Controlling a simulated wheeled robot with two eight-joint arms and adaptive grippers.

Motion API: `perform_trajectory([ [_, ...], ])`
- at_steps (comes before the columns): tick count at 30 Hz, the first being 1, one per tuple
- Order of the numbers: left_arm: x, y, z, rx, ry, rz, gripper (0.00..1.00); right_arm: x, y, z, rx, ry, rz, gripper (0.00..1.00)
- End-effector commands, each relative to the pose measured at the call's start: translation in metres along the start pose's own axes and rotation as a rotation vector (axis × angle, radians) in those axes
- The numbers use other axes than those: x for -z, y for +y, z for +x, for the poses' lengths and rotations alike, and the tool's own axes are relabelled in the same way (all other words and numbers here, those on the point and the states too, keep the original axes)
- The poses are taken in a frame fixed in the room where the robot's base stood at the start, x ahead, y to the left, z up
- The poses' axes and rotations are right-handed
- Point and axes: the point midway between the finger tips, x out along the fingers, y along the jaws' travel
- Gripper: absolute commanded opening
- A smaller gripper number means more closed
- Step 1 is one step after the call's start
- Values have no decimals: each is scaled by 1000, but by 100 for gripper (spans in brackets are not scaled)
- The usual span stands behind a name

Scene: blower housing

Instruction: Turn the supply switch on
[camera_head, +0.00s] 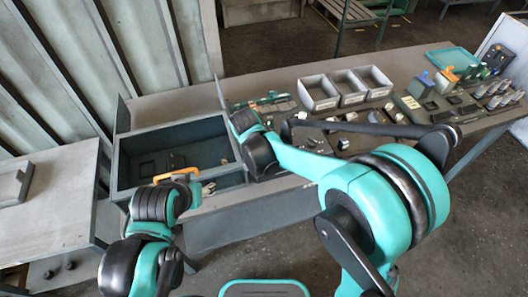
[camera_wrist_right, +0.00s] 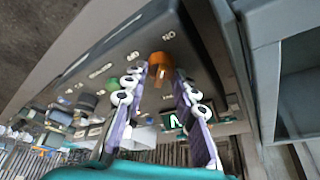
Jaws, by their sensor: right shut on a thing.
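In the right wrist view an orange switch knob (camera_wrist_right: 160,62) stands on a dark sloping panel (camera_wrist_right: 203,48) with small white lettering. My right gripper (camera_wrist_right: 161,80) has its two fingers on either side of the knob and is shut on it. Whether the knob is turned is hard to read. In the head view my right arm reaches left across the bench, and its wrist hides the knob and fingers. My left arm is bent low at the left, near an orange handle (camera_head: 178,174) at the front of the open grey housing (camera_head: 146,136); its fingers are not clear.
Three grey bins (camera_head: 318,92) stand at the middle of the bench (camera_head: 215,90). Blue and orange parts and several cylinders crowd its right end, beside a teal tray (camera_head: 452,60). In the wrist view a grey wall rises close at right.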

Motion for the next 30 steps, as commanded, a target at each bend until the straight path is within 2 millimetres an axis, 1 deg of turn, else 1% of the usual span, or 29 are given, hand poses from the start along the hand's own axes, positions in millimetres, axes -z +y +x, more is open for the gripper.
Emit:
perform_trajectory([
  [1,0,0,0,0,0,0,53,0,0,0,0,-1,0,0],
  [2,0,0,0,0,0,0,53,0,0,0,0,-1,0,32],
  [3,0,0,0,0,0,0,53,0,0,0,0,-1,0,43],
  [4,0,0,0,0,0,0,53,0,0,0,0,-1,0,48],
  [13,0,0,0,0,0,0,53,0,0,-1,0,0,-1,48],
  [17,0,0,0,0,0,0,53,0,0,-11,0,0,-2,48],
  [20,0,0,0,0,0,0,53,0,0,-29,1,0,-3,48],
  [27,0,0,0,0,0,0,53,-1,0,-82,1,0,-3,48],
  [30,0,0,0,0,0,0,53,0,0,-99,1,0,-2,48],
])
